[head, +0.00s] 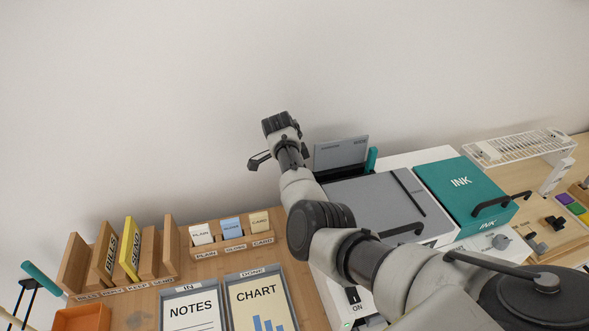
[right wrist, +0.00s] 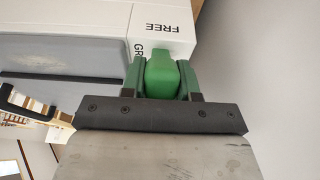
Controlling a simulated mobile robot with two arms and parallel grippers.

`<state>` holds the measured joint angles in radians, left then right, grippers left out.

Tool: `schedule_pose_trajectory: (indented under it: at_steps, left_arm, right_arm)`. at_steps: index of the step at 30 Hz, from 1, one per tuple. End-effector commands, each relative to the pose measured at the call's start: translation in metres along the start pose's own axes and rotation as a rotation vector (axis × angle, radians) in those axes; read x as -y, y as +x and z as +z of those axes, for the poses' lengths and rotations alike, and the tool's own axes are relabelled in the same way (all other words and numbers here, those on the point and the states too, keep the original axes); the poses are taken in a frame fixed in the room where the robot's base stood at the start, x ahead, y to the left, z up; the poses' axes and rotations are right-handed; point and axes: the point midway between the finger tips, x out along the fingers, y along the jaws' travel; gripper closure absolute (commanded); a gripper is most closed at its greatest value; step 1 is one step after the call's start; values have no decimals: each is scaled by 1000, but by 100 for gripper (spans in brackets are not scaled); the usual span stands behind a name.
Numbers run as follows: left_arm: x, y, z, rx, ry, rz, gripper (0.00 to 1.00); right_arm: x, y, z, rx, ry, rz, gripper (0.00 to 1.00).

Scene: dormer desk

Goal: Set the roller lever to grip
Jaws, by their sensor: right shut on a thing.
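In the right wrist view, the green roller lever (right wrist: 162,77) stands between the two dark green fingers of my right gripper (right wrist: 165,75). The gripper is shut on it. The white housing beside it bears an upside-down FREE label (right wrist: 168,27) and a label starting GR (right wrist: 138,50), partly hidden by a finger. The lever is beside the GR label; its exact setting cannot be told. In the head view, my right arm reaches over the left part of the white printer (head: 405,160), and its fingertips cannot be made out. My left gripper is out of view.
A grey panel (head: 341,152) stands at the printer's back, with a teal upright piece (head: 371,160) at its right edge. A teal INK box (head: 460,181) sits right. Wooden sorters (head: 165,238), card holder (head: 232,245) and trays (head: 195,288) fill the left. The wall is close behind.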

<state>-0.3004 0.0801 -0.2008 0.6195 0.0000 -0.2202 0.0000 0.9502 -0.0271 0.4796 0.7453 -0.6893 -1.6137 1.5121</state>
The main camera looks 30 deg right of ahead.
Motion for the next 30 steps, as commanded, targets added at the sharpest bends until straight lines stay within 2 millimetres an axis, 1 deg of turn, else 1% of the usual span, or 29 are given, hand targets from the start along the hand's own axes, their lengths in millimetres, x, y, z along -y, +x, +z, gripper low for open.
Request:
schedule_pose_trajectory:
  at_steps: [1, 9, 23, 24, 28, 29, 30]
  left_arm:
    - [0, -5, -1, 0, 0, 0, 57]
    - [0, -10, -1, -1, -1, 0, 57]
    - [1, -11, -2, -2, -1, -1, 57]
    - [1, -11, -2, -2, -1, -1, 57]
    - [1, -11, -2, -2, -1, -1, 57]
    - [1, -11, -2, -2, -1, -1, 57]
    - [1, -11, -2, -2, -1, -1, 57]
  right_arm:
    - [1, -4, -3, 23, 3, -3, 94]
    - [1, -2, -6, 109, 1, -3, 94]
    - [1, -2, -7, 122, 1, -4, 94]
    - [1, -2, -7, 122, 1, -4, 67]
    - [1, -1, -6, 122, 1, -3, 47]
    - [1, -1, -6, 122, 1, -3, 45]
    - [1, -1, -6, 123, 1, -3, 45]
